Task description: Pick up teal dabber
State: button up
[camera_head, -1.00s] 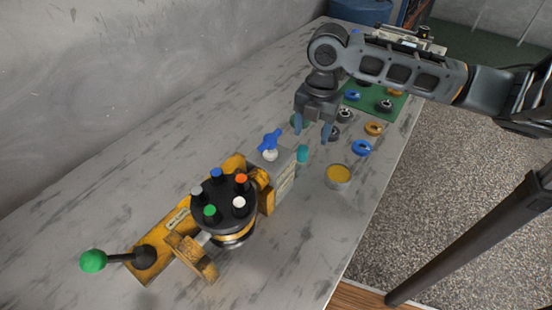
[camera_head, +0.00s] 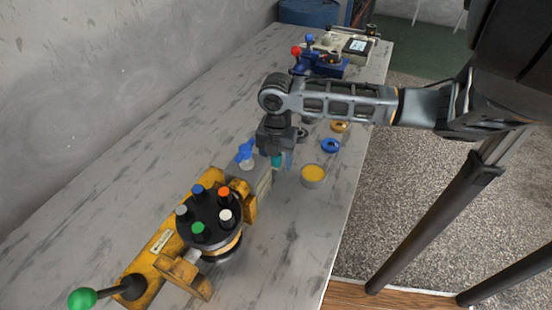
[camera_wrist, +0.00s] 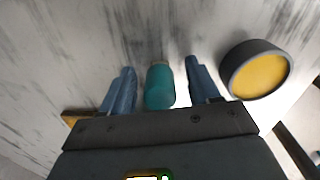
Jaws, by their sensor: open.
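The teal dabber (camera_wrist: 160,88) stands between the two blue fingers of my gripper (camera_wrist: 160,70) in the wrist view. The fingers are open, with a visible gap on each side of the dabber. In the head view the dabber (camera_head: 276,161) shows as a small teal patch under my gripper (camera_head: 278,164), beside the end of the yellow motor fixture (camera_head: 160,240). The gripper hides most of it there.
A round tin with yellow contents (camera_head: 313,175) stands close to the right of the fingers. A blue valve handle (camera_head: 245,152) is close on the left. Blue (camera_head: 330,145) and orange (camera_head: 340,126) rings lie behind. The table's front right is clear.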

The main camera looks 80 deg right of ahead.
grip_shut()
dwell(0.5)
jog(key=shift+r, duration=0.15)
